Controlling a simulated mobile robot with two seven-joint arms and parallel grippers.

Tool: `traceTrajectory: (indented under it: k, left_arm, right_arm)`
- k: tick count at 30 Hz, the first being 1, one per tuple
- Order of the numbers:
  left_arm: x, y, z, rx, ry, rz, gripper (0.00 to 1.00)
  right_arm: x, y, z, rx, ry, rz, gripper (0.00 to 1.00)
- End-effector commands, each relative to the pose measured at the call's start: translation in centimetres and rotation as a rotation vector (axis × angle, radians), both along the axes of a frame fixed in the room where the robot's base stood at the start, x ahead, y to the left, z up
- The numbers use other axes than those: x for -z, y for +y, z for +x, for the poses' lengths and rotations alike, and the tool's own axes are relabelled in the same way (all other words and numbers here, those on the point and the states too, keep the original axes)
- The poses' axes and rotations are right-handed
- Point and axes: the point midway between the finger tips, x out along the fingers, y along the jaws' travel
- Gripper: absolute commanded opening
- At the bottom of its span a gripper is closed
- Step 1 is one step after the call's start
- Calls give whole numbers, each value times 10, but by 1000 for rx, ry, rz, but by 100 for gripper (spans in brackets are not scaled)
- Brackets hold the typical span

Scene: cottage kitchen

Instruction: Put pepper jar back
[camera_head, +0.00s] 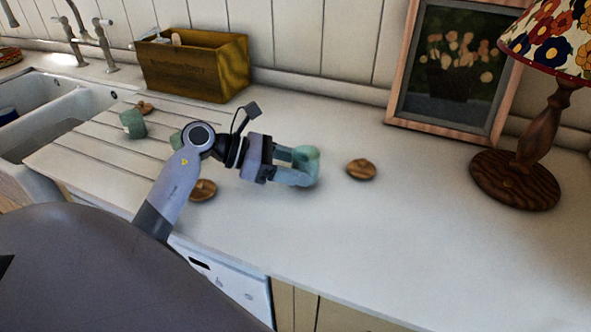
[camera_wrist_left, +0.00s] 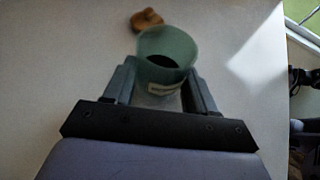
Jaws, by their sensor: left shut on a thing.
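A green jar (camera_head: 312,166) without a lid is between the fingers of my left gripper (camera_head: 297,167), which is shut on it over the middle of the counter. In the left wrist view the jar (camera_wrist_left: 168,54) shows its open dark mouth and a pale label too blurred to read. Whether its base touches the counter I cannot tell. A round wooden lid (camera_head: 361,169) lies just right of it. A second green jar (camera_head: 133,123) stands on the grooved drainboard at left, and a third (camera_head: 176,140) is partly hidden behind my left arm. My right gripper is out of view.
Wooden lids lie near my arm (camera_head: 203,190) and behind the left jar (camera_head: 145,107). A wooden box (camera_head: 195,67) stands at the back wall. A framed picture (camera_head: 452,118) and a lamp (camera_head: 515,178) stand at right. The sink (camera_head: 55,118) is at left. The front right counter is clear.

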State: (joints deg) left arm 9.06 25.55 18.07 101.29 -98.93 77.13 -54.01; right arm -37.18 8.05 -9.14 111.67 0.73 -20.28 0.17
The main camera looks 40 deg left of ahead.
Motion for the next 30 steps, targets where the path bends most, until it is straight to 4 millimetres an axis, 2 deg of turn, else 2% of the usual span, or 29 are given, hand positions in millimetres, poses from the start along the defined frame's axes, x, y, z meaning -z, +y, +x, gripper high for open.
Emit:
traceTrajectory:
  k: [3, 15, 16, 18, 30]
  left_arm:
    - [11, 0, 0, 1, 0, -2, 18]
    - [17, 0, 0, 1, -2, 2, 18]
    - [16, 0, 0, 1, -1, 2, 59]
    - [15, 0, 0, 2, -1, 1, 82]
    - [10, -1, 0, 1, -1, 0, 82]
  right_arm:
    - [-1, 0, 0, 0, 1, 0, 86]
    - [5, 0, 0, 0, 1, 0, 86]
    - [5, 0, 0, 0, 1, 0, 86]
    - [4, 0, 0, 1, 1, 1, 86]
    - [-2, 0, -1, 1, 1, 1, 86]
